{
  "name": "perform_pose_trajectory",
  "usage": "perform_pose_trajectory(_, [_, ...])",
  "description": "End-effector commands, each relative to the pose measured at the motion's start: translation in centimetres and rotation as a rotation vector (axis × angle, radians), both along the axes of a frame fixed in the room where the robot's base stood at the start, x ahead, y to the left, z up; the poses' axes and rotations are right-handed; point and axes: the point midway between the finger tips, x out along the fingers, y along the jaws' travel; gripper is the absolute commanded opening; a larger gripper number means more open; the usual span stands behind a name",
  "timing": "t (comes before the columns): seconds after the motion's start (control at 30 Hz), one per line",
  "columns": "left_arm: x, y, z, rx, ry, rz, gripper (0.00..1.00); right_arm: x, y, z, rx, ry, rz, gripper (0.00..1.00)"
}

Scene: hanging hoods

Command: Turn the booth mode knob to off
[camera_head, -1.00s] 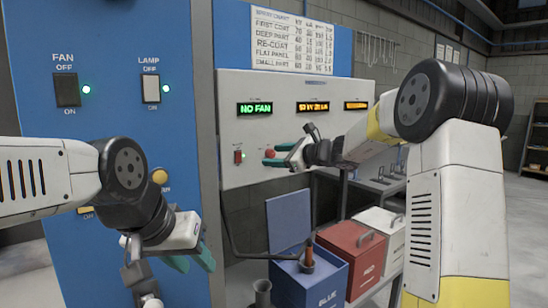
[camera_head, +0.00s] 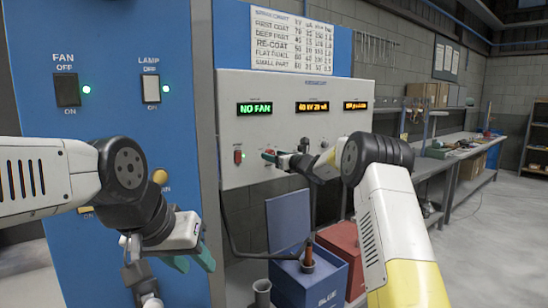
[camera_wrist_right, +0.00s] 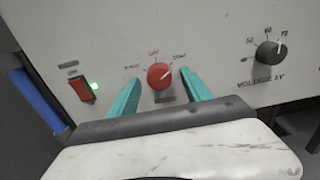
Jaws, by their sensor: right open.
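The red knob (camera_wrist_right: 160,76) sits on the pale control panel (camera_wrist_right: 220,30), with small printed labels around its upper side. Its pale pointer mark leans to the upper right; the labels are too small to read surely. My right gripper (camera_wrist_right: 160,92) is open in the right wrist view, with one teal finger on each side of the knob and gaps to it. In the head view my right gripper (camera_head: 272,156) is at the panel and mostly hides the knob. My left gripper (camera_head: 190,262) hangs low by the blue panel, fingers apart and empty.
A lit red switch (camera_wrist_right: 82,90) is left of the knob, and a black voltage knob (camera_wrist_right: 270,54) is to its right. Below the panel stand a blue box (camera_head: 310,285) and a red box (camera_head: 338,245). The blue fan and lamp panel (camera_head: 110,30) is at left.

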Motion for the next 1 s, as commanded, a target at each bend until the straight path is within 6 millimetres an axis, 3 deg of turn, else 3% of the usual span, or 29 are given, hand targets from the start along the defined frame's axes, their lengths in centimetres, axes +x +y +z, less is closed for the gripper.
perform_pose_trajectory(0.27, [0.0,0.0,0.0,0.0,0.0,0.0,0.36,0.14,0.13,-0.01,-0.001,0.0,0.0,0.57])
perform_pose_trajectory(0.5, [0.0,0.0,0.0,0.0,0.0,0.0,0.36,0.13,0.12,-0.02,-0.001,0.0,0.0,0.1])
perform_pose_trajectory(0.57, [0.0,0.0,0.0,0.0,0.0,0.0,0.36,0.13,0.12,-0.02,-0.001,0.0,0.0,0.0])
perform_pose_trajectory(1.0, [0.0,0.0,0.0,0.0,0.0,0.0,0.36,0.14,0.04,-0.04,-0.077,-0.055,0.0,0.0])
